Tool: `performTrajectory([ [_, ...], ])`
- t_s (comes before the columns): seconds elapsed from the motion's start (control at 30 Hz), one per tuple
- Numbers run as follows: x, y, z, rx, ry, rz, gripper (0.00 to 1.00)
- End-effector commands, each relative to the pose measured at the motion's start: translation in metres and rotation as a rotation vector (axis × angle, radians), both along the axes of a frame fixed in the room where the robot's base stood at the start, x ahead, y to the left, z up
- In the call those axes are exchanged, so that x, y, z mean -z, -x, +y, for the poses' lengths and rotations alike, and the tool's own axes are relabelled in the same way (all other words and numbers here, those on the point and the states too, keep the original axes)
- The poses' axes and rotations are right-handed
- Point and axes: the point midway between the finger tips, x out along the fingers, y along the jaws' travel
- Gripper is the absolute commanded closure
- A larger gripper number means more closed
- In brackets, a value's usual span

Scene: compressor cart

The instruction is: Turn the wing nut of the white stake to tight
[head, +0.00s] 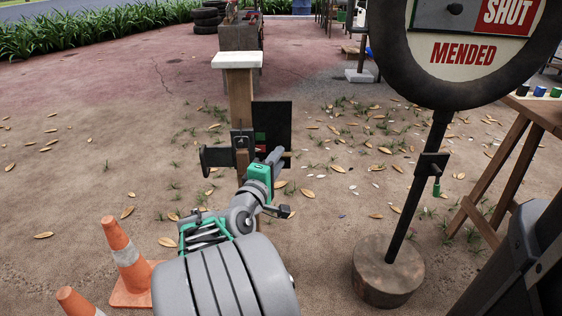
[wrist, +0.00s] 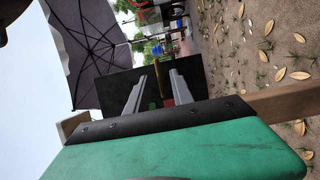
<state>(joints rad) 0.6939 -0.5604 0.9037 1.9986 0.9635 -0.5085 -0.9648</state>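The white stake is a wooden post with a flat white top (head: 237,60), upright in the middle of the head view. A black clamp (head: 242,140) and a dark panel (head: 272,125) with green and red patches are on it. My gripper (head: 277,157) is in front of the panel, right of the post. In the wrist view my two grey fingers (wrist: 158,92) stand apart, pointing at the dark panel (wrist: 112,88). A brass-coloured piece (wrist: 161,78) shows between them, with gaps on both sides. I cannot tell whether it is the wing nut; the nut is not clearly visible.
Orange cones (head: 124,255) stand at the lower left. A round sign (head: 460,60) on a pole with a heavy round base (head: 388,275) stands right of my arm. A wooden trestle table (head: 505,150) is at the right edge. Leaf-strewn ground around the post is mostly open.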

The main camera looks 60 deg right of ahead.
Motion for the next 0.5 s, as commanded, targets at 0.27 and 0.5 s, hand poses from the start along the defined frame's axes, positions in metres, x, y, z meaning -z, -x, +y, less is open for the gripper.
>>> performTrajectory([
  [0.27, 0.0, -0.002, -0.028, 0.0, 0.0, -0.002, 0.72],
  [0.5, 0.0, -0.003, -0.027, -0.002, -0.001, -0.002, 0.77],
])
